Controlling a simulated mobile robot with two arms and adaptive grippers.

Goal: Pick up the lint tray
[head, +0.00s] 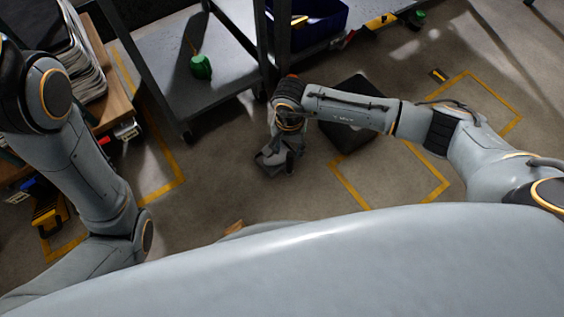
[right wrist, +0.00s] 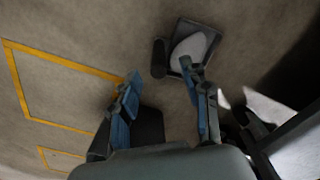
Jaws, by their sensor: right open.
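A small dark tray with a pale grey oval lump in it, which looks like the lint tray (right wrist: 208,36), lies on the floor at the top of the right wrist view. My right gripper (right wrist: 162,76) is open, with its blue-grey fingers apart and nothing between them. The tray lies just beyond the fingertips, and one fingertip overlaps its near edge in the picture; I cannot tell whether they touch. In the head view the right gripper (head: 278,158) hangs low over the floor and mostly hides that spot. My left arm shows at the left, but its gripper is out of view.
A black box (head: 350,138) sits under my right forearm. Yellow floor lines mark the right. A wooden-topped rack (head: 112,95) stands left.

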